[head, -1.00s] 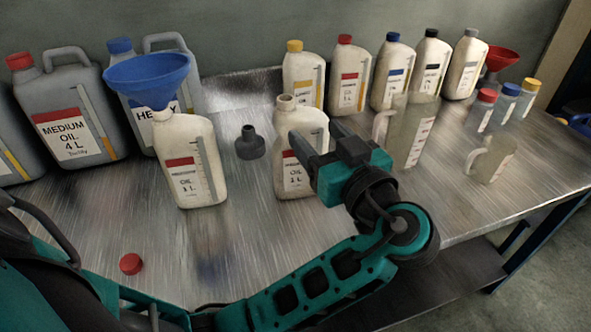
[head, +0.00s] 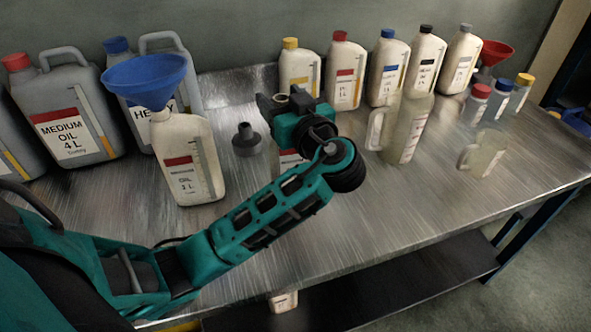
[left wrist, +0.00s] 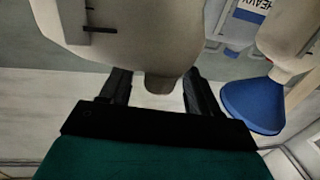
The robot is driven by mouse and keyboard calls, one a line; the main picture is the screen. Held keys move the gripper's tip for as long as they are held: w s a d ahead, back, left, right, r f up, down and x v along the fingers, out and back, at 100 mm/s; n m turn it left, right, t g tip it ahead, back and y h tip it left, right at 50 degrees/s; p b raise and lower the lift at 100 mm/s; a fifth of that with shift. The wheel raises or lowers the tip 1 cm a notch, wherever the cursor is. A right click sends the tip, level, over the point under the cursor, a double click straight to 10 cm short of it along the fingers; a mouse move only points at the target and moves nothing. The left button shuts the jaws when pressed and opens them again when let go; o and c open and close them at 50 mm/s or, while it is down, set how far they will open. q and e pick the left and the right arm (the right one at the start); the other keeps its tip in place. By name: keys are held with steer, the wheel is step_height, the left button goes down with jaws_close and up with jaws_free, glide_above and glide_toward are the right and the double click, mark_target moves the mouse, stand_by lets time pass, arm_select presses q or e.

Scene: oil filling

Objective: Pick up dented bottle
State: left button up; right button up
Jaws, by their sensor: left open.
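A cream oil bottle with an open, uncapped neck (head: 288,159) stands on the metal table, mostly hidden behind my left gripper. No dent shows clearly on it. My left gripper (head: 281,100) is open at the height of the bottle's neck. In the left wrist view, which is upside down, the bottle (left wrist: 125,35) fills the upper middle, and its neck lies between the two open fingers (left wrist: 157,90), with gaps at both sides. My right gripper is not in view.
A bottle with a blue funnel (head: 146,78) stands to the left. A dark grey nozzle piece (head: 247,140) is close by. Capped bottles (head: 343,68) line the back, and clear jugs (head: 406,130) stand to the right. A bottle (head: 284,301) shows below the table's front edge.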

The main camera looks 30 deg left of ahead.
arm_select(q)
steer(key=shift+c, duration=0.2)
jaws_close()
stand_by(0.3)
